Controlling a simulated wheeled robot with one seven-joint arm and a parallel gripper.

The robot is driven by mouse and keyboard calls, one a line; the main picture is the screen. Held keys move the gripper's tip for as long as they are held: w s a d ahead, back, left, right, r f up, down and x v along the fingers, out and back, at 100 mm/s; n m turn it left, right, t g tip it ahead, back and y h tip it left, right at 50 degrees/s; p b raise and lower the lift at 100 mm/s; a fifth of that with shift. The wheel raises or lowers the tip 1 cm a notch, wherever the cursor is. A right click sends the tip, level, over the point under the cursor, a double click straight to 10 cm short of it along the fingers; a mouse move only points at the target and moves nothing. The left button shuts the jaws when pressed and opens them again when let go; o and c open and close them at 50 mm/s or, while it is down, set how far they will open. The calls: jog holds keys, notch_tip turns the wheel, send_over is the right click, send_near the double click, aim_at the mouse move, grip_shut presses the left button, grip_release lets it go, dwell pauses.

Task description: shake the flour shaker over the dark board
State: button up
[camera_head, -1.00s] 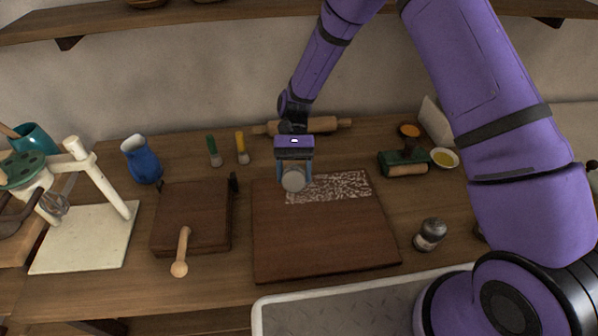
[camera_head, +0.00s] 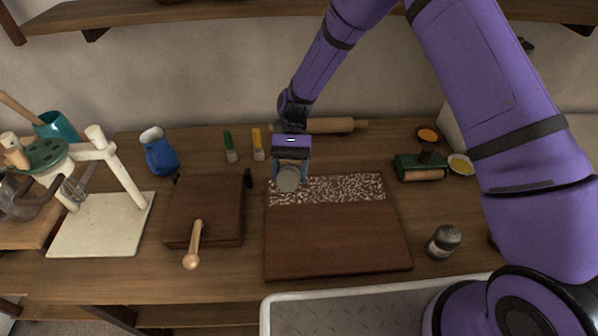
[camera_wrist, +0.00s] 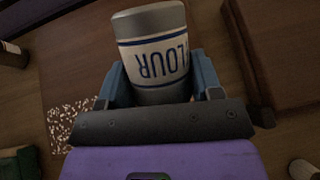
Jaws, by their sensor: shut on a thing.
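The flour shaker (camera_wrist: 155,50) is a silver can with a white band and the word FLOUR. My gripper (camera_head: 291,165) is shut on it, with a finger on each side of the can in the wrist view. In the head view the grey end of the shaker (camera_head: 288,179) shows below the fingers, over the back left part of the dark board (camera_head: 338,240). White flour speckles (camera_head: 340,189) lie in a band along the board's back edge, reaching the left side. The front of the board is bare.
A lidded dark box (camera_head: 203,210) with a wooden handle stands left of the board. A rolling pin (camera_head: 335,125) lies behind. A grey-topped shaker (camera_head: 444,241) and a green roller tool (camera_head: 420,168) stand to the right. A blue jug (camera_head: 159,152) is back left.

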jog(key=shift+s+a, duration=0.15)
jog(key=shift+a, duration=1.5)
jog(key=shift+d, duration=0.6)
jog(key=shift+s, duration=4.45)
jog(key=shift+s+a, duration=0.15)
jog(key=shift+a, duration=0.45)
jog(key=shift+w+d, duration=0.2)
jog(key=shift+d, duration=4.3)
jog(key=shift+s+a, duration=0.15)
jog(key=shift+a, duration=0.35)
jog(key=shift+d, duration=4.45)
jog(key=shift+a, duration=0.55)
jog(key=shift+d, duration=4.45)
